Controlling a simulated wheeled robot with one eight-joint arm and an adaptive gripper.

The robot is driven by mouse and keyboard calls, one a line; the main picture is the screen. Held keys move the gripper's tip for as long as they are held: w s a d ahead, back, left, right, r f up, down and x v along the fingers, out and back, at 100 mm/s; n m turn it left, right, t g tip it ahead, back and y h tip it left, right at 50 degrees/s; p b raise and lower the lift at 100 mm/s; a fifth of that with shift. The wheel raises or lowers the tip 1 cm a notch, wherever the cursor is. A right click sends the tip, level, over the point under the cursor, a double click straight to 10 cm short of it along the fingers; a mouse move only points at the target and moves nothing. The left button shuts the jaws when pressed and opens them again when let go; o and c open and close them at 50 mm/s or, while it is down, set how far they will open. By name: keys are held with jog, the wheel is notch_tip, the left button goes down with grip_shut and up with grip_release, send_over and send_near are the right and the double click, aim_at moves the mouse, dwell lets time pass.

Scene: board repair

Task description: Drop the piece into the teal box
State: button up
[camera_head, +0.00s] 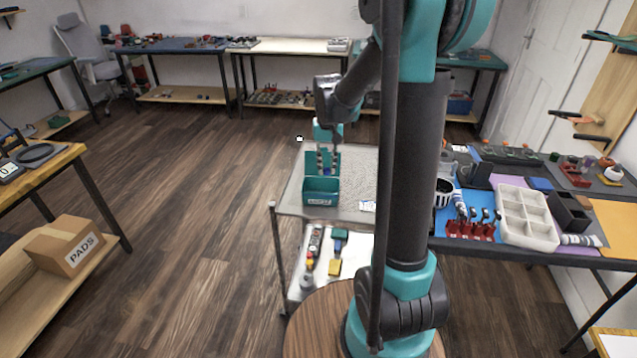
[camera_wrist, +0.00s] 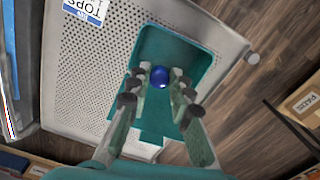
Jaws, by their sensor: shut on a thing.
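The teal box (camera_head: 321,191) stands on the top of a metal cart, near its left front corner, with a label on its front. In the wrist view the teal box (camera_wrist: 197,62) lies open below my gripper. My gripper (camera_wrist: 160,80) is shut on a small round blue piece (camera_wrist: 160,76), which shows between the fingertips against the inside of the box. In the head view my gripper (camera_head: 324,170) is pointed down at the box, and the piece cannot be made out there. The exact height of the piece above the box floor is hard to tell.
The perforated cart top (camera_head: 355,165) is mostly bare, with a white label card (camera_head: 367,206) at its front. The lower shelf holds several small items. A workbench with a white compartment tray (camera_head: 527,216) and red holder (camera_head: 471,230) stands at the right.

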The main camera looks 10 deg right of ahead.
aim_at(327, 174)
jog(key=shift+f, duration=2.3)
jog(key=o, duration=0.9)
jog(key=shift+c, duration=0.2)
jog(key=shift+r, duration=0.1)
notch_tip(327, 174, up, 12)
jog(key=shift+f, duration=0.1)
jog(key=s+d+f+t, duration=0.2)
jog(key=s+f, duration=0.4)
jog(key=s, duration=0.4)
jog(key=s+d+f+t, duration=0.2)
jog(key=s+f, duration=0.4)
jog(key=s, duration=0.5)
jog(key=shift+s+f+n, duration=0.3)
jog(key=shift+f, duration=0.1)
